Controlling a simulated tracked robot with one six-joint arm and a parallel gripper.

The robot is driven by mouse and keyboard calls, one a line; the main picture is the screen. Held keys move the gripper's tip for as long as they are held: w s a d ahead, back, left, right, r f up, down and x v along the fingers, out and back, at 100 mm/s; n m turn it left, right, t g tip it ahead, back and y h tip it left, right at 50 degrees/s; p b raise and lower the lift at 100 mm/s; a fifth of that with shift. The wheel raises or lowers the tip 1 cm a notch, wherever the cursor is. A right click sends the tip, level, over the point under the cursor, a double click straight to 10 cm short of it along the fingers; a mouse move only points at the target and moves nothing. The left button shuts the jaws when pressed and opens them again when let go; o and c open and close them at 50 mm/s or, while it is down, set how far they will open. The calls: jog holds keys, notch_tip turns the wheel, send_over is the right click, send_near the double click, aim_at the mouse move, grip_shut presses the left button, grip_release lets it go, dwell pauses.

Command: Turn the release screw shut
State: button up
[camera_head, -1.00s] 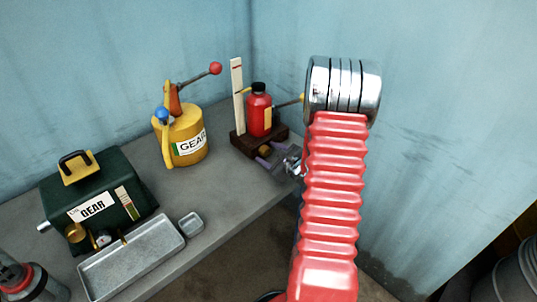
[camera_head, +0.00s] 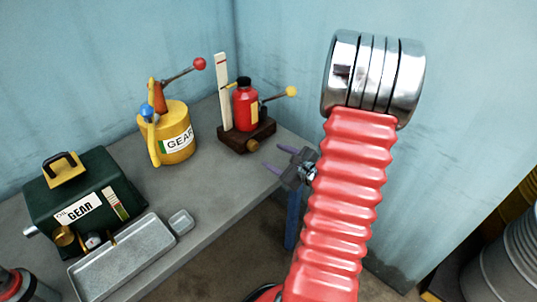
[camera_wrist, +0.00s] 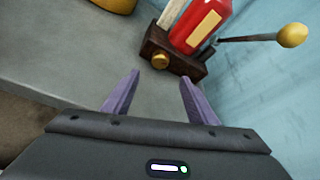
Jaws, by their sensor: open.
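A red bottle-shaped unit (camera_head: 246,110) stands upright on a dark brown base (camera_head: 232,140) near the far right corner of the bench. A small brass knob (camera_head: 253,146), which looks like the release screw, sits on the base's front face; it also shows in the wrist view (camera_wrist: 160,61). My gripper (camera_head: 275,159) is open and empty, to the right of the knob and apart from it. In the wrist view its two purple fingers (camera_wrist: 159,77) are spread, and the knob appears beyond the gap between them. How far the screw is turned cannot be told.
A lever with a yellow ball (camera_head: 291,91) sticks out right of the red unit. A white scale strip (camera_head: 224,95) stands at its left. A yellow oil can (camera_head: 178,148), a green box (camera_head: 100,185) and metal trays (camera_head: 125,255) stand further left. Blue walls close the corner.

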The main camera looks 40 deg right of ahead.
jog(key=shift+v, duration=0.8)
jog(key=shift+f, duration=0.1)
jog(key=shift+s+d, duration=0.25)
jog(key=shift+d, duration=0.95)
jog(key=shift+w+d+m+y, duration=0.15)
jog(key=shift+d+m+y, duration=0.15)
jog(key=shift+m+y, duration=0.3)
jog(key=shift+w+r+m+y, duration=0.1)
jog(key=shift+r+m+y, duration=0.1)
jog(key=shift+m+y, duration=0.1)
jog(key=shift+a+m, duration=0.35)
jog(key=shift+m, duration=0.35)
jog(key=shift+w, duration=0.1)
